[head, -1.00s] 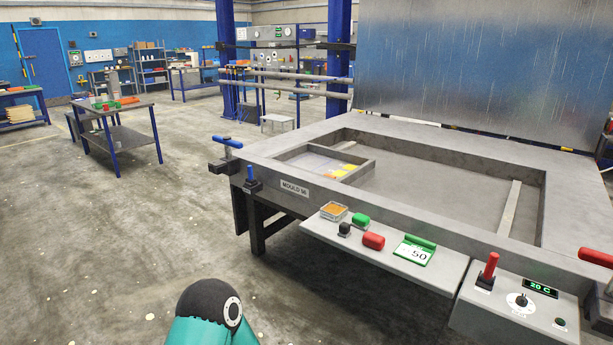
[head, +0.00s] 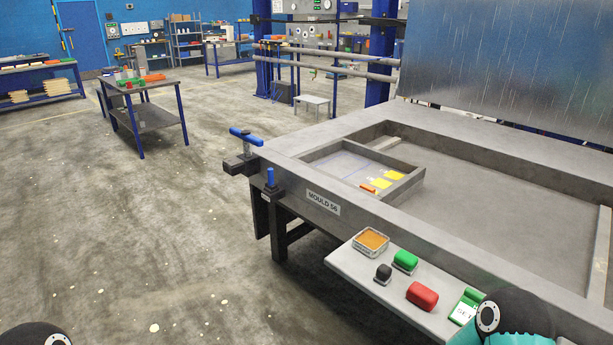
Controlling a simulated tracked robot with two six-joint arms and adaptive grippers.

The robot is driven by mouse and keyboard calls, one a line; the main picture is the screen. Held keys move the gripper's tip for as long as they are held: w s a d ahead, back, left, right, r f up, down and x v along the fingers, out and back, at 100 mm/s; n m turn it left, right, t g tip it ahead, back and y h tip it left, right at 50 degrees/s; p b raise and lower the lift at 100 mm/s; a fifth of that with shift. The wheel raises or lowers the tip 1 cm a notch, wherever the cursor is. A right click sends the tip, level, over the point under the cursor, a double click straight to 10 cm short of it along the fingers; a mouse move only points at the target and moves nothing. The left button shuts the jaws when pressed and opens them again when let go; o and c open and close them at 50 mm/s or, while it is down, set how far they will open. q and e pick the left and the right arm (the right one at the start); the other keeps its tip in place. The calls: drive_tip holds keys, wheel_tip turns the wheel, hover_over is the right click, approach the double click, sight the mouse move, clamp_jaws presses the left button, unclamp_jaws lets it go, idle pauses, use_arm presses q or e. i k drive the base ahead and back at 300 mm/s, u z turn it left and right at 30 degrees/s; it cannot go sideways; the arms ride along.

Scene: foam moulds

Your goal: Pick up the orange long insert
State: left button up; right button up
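A small orange bar (head: 369,189), likely the orange long insert, lies in the shallow grey compartment (head: 330,150) at the near left corner of the mould. Two yellow pieces (head: 380,183) (head: 394,175) lie close beside it. It is small in the picture, so its exact shape is hard to tell. Neither gripper is in view.
The grey mould table (head: 440,240) fills the right side. Its front shelf (head: 347,265) carries an orange-filled box (head: 371,241), green (head: 405,260) and red (head: 422,295) blocks and a dark knob (head: 383,273). A blue-handled clamp (head: 246,137) juts out at its left corner. Floor at left is clear.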

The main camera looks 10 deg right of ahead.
sight(363, 186)
drive_tip(key=u, duration=0.15)
drive_tip(key=i, duration=1.45)
drive_tip(key=z, duration=0.05)
